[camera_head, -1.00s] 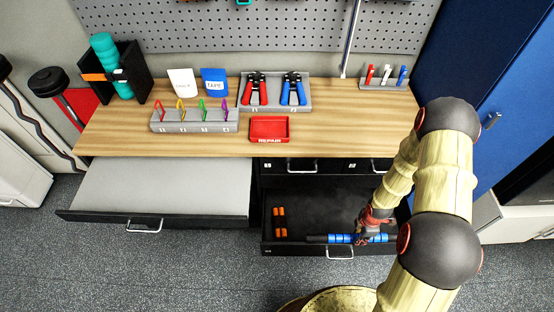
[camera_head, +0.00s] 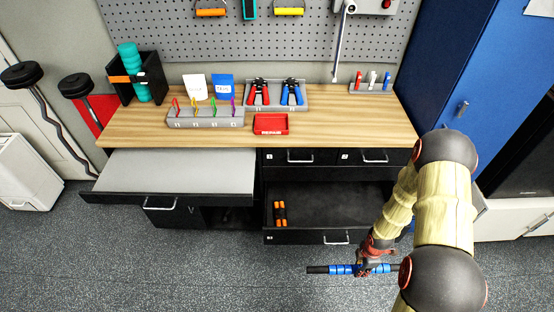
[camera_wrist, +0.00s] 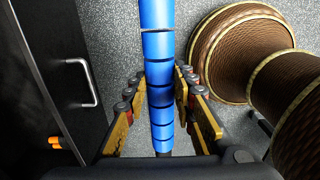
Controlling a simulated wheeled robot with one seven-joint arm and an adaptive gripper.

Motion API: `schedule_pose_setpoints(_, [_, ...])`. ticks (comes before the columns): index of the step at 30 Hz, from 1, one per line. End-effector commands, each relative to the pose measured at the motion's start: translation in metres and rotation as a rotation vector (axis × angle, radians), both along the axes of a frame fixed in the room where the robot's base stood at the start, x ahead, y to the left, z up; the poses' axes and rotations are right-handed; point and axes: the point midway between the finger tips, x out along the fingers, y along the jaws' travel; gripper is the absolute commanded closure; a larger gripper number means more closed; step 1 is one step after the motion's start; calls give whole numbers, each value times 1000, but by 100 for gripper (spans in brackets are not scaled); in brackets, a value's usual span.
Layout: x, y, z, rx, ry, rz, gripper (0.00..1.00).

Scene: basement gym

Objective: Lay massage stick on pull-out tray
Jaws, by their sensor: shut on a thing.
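The massage stick (camera_head: 342,269) is a blue segmented roller with dark ends. My gripper (camera_head: 372,262) is shut on it and holds it level in front of the open drawer, outside the drawer's front edge. In the wrist view the blue stick (camera_wrist: 158,75) runs between the fingers of my gripper (camera_wrist: 160,105). The pull-out tray (camera_head: 180,170) is a flat grey surface slid out under the workbench at left. Its visible top is bare. The stick is to the right of the tray and nearer to me.
The open drawer (camera_head: 345,203) holds orange-and-black items (camera_head: 280,214) at its left. The wooden workbench (camera_head: 330,125) carries a red repair tray (camera_head: 271,124), plier holders and a carabiner rack (camera_head: 205,118). A blue cabinet (camera_head: 455,80) stands at right. Floor before the tray is clear.

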Motion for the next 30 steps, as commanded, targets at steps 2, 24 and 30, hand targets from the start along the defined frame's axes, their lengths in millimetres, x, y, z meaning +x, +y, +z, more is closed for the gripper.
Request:
schedule_pose_setpoints(2, [2,1,2,0,-2,-9,100])
schedule_pose_setpoints(24, [15,13,27,0,0,-174,100])
schedule_pose_setpoints(30, [17,16,32,0,0,-211,100])
